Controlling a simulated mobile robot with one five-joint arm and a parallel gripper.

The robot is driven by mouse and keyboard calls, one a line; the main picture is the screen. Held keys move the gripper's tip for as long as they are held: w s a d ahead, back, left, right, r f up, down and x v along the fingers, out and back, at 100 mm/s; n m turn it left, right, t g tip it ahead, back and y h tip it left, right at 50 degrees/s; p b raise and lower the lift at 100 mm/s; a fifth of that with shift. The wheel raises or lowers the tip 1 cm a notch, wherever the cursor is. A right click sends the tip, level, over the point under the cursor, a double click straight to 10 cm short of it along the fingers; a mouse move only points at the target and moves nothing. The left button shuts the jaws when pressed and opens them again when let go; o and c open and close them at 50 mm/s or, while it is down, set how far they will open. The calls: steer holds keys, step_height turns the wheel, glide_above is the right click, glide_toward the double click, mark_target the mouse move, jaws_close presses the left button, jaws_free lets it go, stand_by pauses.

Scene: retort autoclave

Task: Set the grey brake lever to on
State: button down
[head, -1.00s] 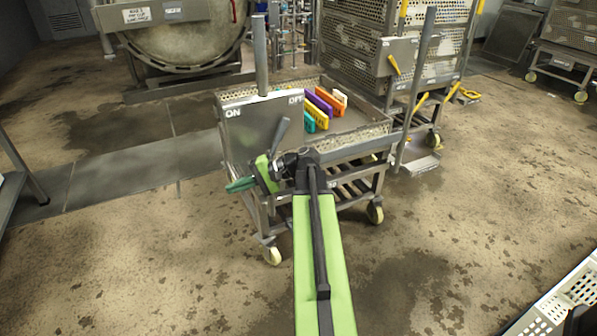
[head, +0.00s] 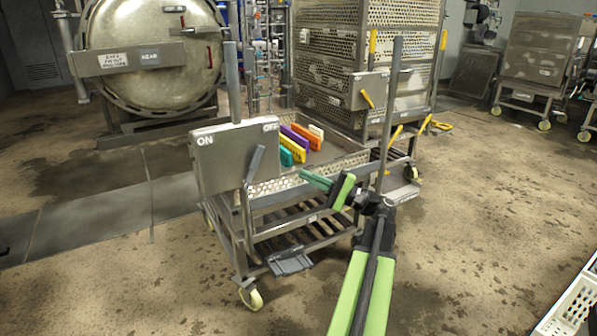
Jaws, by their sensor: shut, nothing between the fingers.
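The grey brake lever (head: 256,166) stands on the front of a grey panel (head: 215,165) on the trolley. The panel reads ON at its upper left and OFF at its upper right. The lever's top leans right, toward the OFF side. My gripper (head: 305,175) is to the right of the lever and panel, its green fingers shut and empty, pointing left. A clear gap shows between the fingertips and the lever. The gripper covers part of the trolley's perforated side.
The trolley tray (head: 350,160) holds several coloured pieces (head: 293,150). An upright post (head: 390,110) rises near my gripper. A perforated stack (head: 395,50) with a yellow-handled panel stands behind. A grey pedal (head: 289,262) sits low on the trolley. The floor in front is clear.

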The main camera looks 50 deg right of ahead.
mark_target(253, 167)
steer(key=w+a+r+p, duration=0.3)
steer(key=w+a, duration=0.3)
steer(key=w, duration=0.2)
steer(key=shift+w+r+p, duration=0.25)
steer(key=shift+r+p, duration=0.1)
steer(key=shift+r, duration=0.25)
